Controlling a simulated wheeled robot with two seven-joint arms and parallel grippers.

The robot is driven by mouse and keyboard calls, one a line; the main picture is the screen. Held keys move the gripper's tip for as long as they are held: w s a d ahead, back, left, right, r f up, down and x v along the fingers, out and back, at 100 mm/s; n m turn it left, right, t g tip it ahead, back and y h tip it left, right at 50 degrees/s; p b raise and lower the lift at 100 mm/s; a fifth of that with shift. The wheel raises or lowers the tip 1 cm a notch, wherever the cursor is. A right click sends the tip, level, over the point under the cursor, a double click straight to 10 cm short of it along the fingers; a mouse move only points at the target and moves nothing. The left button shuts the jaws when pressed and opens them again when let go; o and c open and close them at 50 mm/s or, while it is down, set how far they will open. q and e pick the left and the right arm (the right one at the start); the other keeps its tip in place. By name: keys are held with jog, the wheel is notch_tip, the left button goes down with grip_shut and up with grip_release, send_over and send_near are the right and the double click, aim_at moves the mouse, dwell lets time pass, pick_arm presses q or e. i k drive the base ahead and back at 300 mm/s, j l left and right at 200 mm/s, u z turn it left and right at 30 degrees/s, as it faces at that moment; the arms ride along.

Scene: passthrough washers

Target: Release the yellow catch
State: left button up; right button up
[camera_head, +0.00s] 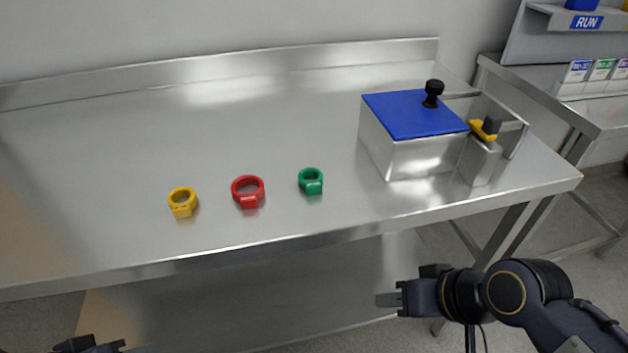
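The yellow catch (480,132) is on the right side of a metal box (420,157), atop a small metal block (479,163), with a dark grey piece (492,125) at its end. The box has a blue lid (408,113), lying flat, with a black knob (433,94). My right gripper (388,299) is in front of and below the table's front edge, well apart from the catch, pointing left. Its fingers overlap from this side, so its opening is unclear. My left gripper (117,346) barely shows at the bottom left edge; its opening is unclear too.
Yellow (183,202), red (248,192) and green (311,181) rings lie along the front of the steel table (190,130). A metal frame (513,137) stands right of the box. A second table (560,98) has labelled holders and a RUN shelf (587,22). The table's left is clear.

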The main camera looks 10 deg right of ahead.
aim_at(488, 131)
jog(key=l+z, duration=0.5)
jog(key=z, duration=0.15)
jog(key=l+z, duration=0.35)
jog(key=k+j, duration=0.05)
jog(key=j, duration=0.05)
